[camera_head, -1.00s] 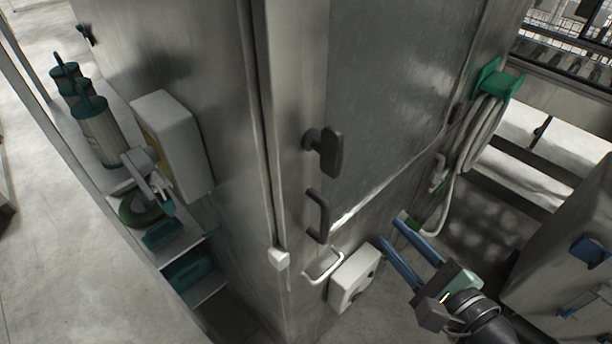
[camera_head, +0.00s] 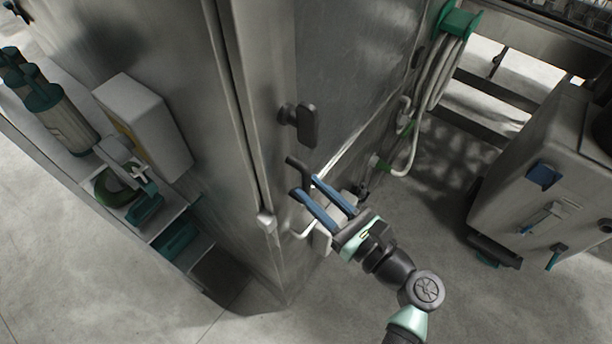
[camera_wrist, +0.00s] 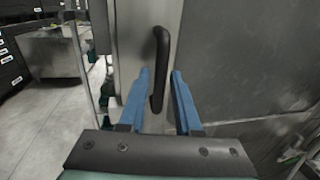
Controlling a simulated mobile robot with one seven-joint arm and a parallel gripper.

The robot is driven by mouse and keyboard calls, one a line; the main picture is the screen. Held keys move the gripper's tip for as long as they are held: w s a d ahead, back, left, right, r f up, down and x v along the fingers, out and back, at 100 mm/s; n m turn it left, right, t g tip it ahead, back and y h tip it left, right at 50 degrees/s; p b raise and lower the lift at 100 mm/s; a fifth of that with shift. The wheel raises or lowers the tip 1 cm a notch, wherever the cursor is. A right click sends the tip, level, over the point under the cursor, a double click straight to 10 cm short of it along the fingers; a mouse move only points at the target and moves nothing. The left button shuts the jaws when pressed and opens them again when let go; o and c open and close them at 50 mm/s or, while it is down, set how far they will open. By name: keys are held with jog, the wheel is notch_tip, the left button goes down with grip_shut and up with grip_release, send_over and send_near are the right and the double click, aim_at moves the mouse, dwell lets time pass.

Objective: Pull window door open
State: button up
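The window door (camera_head: 350,55) is a grey panel on the steel cabinet and looks closed. It also fills the right of the wrist view (camera_wrist: 235,60). Its black bar handle (camera_head: 298,164) is upright below a dark turn latch (camera_head: 307,125). In the wrist view the handle (camera_wrist: 160,50) stands between my blue fingers, with a gap on each side. My gripper (camera_head: 306,185) is open at the handle's height, fingers pointing at the door. In the head view the fingers hide the handle's lower part. I cannot tell whether a finger touches it.
A white bent handle (camera_head: 300,235) and a pale box sit just below my gripper, partly hidden. A hose on a green holder (camera_head: 460,22) hangs to the right. A grey machine (camera_head: 530,175) stands farther right. Open floor (camera_head: 430,215) lies between it and the cabinet.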

jog(key=shift+x, duration=1.2)
grip_shut()
dwell(0.6)
